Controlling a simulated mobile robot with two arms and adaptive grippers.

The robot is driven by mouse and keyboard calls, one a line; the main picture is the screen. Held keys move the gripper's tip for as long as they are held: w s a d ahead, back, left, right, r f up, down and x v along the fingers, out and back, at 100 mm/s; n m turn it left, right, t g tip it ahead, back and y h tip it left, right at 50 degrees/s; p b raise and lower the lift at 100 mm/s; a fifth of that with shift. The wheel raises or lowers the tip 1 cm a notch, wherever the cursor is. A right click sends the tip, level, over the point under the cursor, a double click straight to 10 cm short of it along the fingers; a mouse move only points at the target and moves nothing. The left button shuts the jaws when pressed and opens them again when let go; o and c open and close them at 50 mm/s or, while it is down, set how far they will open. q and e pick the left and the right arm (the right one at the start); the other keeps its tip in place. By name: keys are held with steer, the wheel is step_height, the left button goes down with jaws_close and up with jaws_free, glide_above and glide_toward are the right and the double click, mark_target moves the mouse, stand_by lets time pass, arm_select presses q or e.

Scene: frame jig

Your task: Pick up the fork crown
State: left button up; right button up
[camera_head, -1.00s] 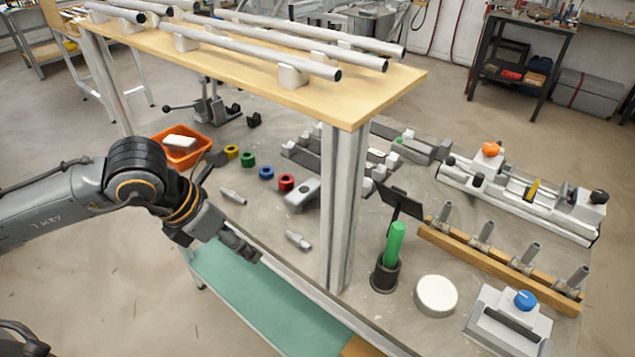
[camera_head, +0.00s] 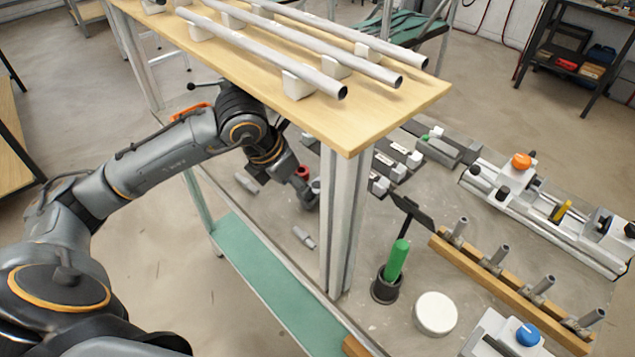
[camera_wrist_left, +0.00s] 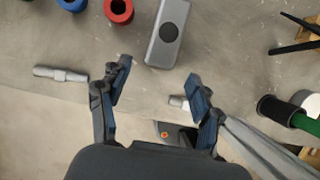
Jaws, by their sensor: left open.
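The fork crown appears to be the grey rounded block with a dark round hole (camera_wrist_left: 168,34) lying on the bench, at the upper middle of the wrist view. My left gripper (camera_wrist_left: 158,72) is open, its two fingers spread and nothing between the tips. The block lies just beyond the fingertips, roughly in line with the gap. In the head view my left gripper (camera_head: 304,194) is low over the bench beside the post and largely covers the block.
A shelf with long tubes (camera_head: 345,145) overhangs my left arm, and its metal post (camera_head: 343,225) stands close right of the gripper. A red ring (camera_wrist_left: 118,10) lies left of the block. Small stepped pins (camera_wrist_left: 60,74) (camera_head: 303,237) lie nearby. A black cup (camera_head: 386,288) holds a green handle.

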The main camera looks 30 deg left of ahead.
mark_target(316, 185)
arm_select(q)
steer(key=w, duration=0.1)
steer(key=w+d, duration=0.1)
steer(key=shift+w+r+p, duration=0.15)
steer(key=shift+w+p, duration=0.25)
steer(key=shift+w+d+f, duration=0.2)
steer(key=shift+w, duration=0.3)
steer(key=p+x, duration=0.1)
steer(key=x, duration=0.4)
arm_select(e)
steer(key=shift+w+a+r, duration=0.1)
steer(key=shift+w+r, duration=0.1)
steer(key=shift+r, duration=0.35)
steer(key=shift+w+a+r, duration=0.1)
steer(key=shift+w+r, duration=0.1)
steer(key=shift+r, duration=0.35)
arm_select(q)
steer(key=shift+c, duration=0.4)
jaws_close()
arm_select(e)
steer(key=shift+d, duration=0.15)
arm_select(q)
steer(key=shift+a+r, duration=0.1)
steer(key=shift+r, duration=0.1)
arm_select(e)
steer(key=shift+r, duration=0.1)
